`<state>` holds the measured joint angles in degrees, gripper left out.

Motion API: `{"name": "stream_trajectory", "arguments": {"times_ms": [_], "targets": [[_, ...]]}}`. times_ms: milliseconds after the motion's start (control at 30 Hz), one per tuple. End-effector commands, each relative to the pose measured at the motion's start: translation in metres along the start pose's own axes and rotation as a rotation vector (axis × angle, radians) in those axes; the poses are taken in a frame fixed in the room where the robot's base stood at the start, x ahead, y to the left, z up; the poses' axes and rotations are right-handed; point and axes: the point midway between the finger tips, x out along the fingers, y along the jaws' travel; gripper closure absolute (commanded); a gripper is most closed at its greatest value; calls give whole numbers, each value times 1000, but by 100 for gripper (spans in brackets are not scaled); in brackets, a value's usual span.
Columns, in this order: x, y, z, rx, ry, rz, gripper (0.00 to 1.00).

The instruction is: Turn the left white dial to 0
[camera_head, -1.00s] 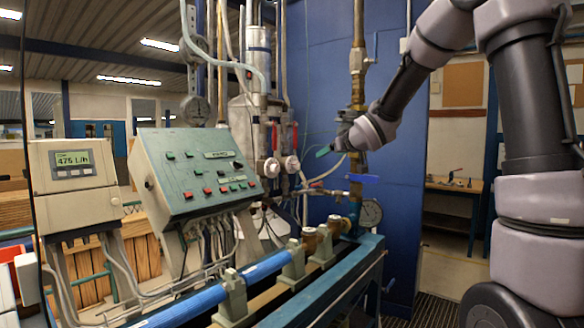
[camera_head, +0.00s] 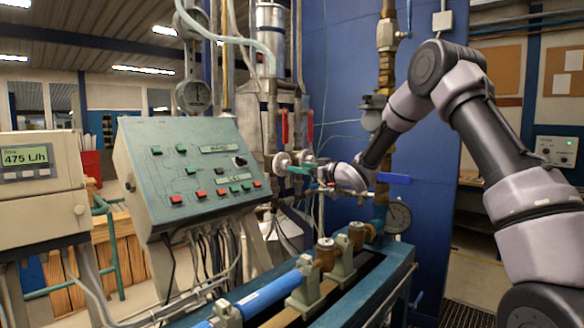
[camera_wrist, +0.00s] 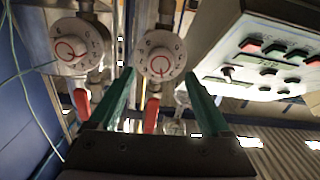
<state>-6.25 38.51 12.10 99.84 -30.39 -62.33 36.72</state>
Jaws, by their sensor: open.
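The left white dial (camera_head: 281,163) is on the pipework right of the control panel, with the right white dial (camera_head: 308,156) beside it. My gripper (camera_head: 290,169) has green fingers and is open and empty in front of the dials. In the wrist view the scene looks upside down. There the left dial (camera_wrist: 160,55) shows ahead between my open gripper's (camera_wrist: 160,73) fingertips, apparently without contact. The right dial (camera_wrist: 75,43) is at upper left. Both carry a red circular mark; the exact settings are too small to read.
Red handles (camera_head: 284,125) hang above the dials. The sloped control panel (camera_head: 190,165) stands close on the left, and a blue valve handle (camera_head: 394,178) is at right. Below runs the bench with a blue pipe (camera_head: 268,291). A display (camera_head: 25,157) reads 475 L/h.

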Motion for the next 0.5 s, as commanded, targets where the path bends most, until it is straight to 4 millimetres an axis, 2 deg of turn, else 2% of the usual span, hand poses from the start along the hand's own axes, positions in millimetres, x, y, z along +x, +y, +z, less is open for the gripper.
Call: {"name": "stream_trajectory", "arguments": {"times_ms": [33,200,500], "targets": [[11,0,0,-2,1,-2,19],[36,0,0,-1,1,-1,19],[50,0,0,0,0,1,19]]}}
